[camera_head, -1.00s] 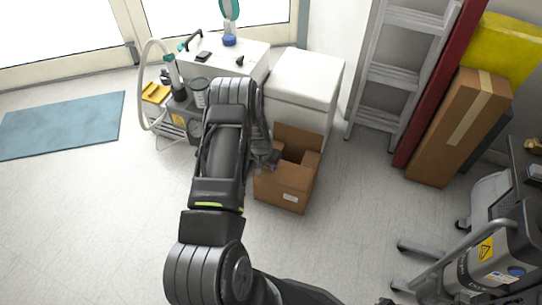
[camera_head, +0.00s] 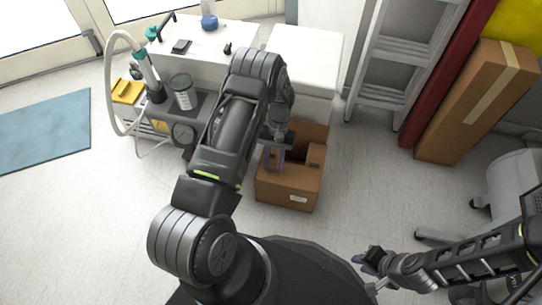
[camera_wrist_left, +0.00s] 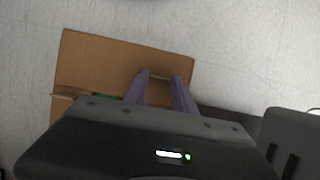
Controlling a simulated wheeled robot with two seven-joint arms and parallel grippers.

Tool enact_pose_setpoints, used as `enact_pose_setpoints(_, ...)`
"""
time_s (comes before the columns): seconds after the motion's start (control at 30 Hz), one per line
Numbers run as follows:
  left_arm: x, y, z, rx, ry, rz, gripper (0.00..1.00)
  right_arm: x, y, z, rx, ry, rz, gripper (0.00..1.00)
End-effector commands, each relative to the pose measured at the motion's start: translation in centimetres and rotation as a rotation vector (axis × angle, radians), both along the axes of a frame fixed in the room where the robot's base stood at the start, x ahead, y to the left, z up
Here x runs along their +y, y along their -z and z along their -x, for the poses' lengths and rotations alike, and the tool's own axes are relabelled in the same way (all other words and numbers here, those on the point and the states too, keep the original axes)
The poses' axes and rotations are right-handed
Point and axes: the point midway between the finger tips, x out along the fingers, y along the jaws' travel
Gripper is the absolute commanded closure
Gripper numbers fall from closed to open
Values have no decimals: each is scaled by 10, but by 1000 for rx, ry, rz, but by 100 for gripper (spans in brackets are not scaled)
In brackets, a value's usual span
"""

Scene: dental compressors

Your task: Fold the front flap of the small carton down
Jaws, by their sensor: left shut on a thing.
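The small brown carton (camera_head: 288,192) stands on the floor, its top partly open, with a white label on its front. A back flap (camera_head: 312,133) stands up and a smaller flap (camera_head: 316,154) shows at the right. My left gripper (camera_head: 275,157) is at the carton's left part, its purple fingers reaching down at the opening. In the left wrist view the fingers (camera_wrist_left: 161,92) overlap a brown cardboard panel (camera_wrist_left: 105,62); they are shut on carton cardboard, but which flap is unclear. My right gripper (camera_head: 366,259) is at the lower right, away from the carton; its fingers are too small to read.
A white cabinet (camera_head: 303,60) stands behind the carton, and a grey compressor unit with a gauge (camera_head: 183,133) is at its left. A ladder (camera_head: 385,75) and a tall brown box (camera_head: 475,105) lean at the right. Floor between the carton and tall box is clear.

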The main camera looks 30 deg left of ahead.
Motion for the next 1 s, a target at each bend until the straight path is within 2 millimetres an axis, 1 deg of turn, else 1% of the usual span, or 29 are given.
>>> enact_pose_setpoints(0.37, -1, 1, 0, 3, 0, 2, 100, 0, 1, 0, 0, -1, 0, 75)
enact_pose_setpoints(0.4, -1, 1, 0, 3, 0, 2, 67, 0, 1, 0, 0, -1, 0, 75)
enact_pose_setpoints(0.67, -1, 1, 1, 3, 0, 2, 45, 0, 1, 0, 0, -1, 0, 75)
enact_pose_setpoints(0.9, -1, 0, 1, 4, 0, 3, 45, 0, 0, 0, 0, -1, 0, 75)
enact_pose_setpoints(1.0, -1, -3, -1, 3, 0, 2, 45, 0, -1, 0, 0, -1, 0, 75)
